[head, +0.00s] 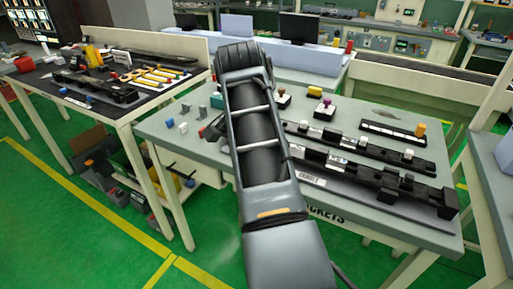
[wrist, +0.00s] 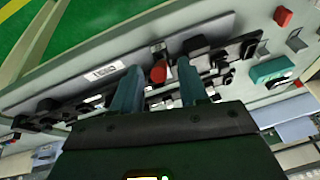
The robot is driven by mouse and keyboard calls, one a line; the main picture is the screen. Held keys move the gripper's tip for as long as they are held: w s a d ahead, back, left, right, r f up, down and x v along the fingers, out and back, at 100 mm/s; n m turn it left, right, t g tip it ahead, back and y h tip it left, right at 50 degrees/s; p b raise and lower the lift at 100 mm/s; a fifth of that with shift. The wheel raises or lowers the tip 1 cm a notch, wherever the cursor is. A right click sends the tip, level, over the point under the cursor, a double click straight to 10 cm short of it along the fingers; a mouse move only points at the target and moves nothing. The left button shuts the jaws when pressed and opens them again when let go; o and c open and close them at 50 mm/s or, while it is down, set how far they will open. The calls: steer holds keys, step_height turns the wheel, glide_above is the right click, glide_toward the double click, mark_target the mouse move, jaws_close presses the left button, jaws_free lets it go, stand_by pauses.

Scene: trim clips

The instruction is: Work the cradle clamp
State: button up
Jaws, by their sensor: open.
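My gripper (wrist: 158,85) is open in the wrist view, its two teal fingers spread. A red knob (wrist: 158,72) shows between the fingertips with a gap on each side; I cannot tell its depth or whether it is the cradle clamp's handle. It stands by a black fixture rail (wrist: 215,58) with a white label plate (wrist: 103,72). In the head view my arm covers the left part of the black fixtures (head: 365,180) on the grey table, and the fingertips are hidden. No part is clearly recognisable as the cradle clamp.
A second table (head: 115,108) with similar fixtures stands at left. The green floor (head: 60,205) in front is mostly clear.

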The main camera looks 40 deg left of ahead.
steer(key=shift+v, duration=1.65)
steer(key=shift+s, duration=0.15)
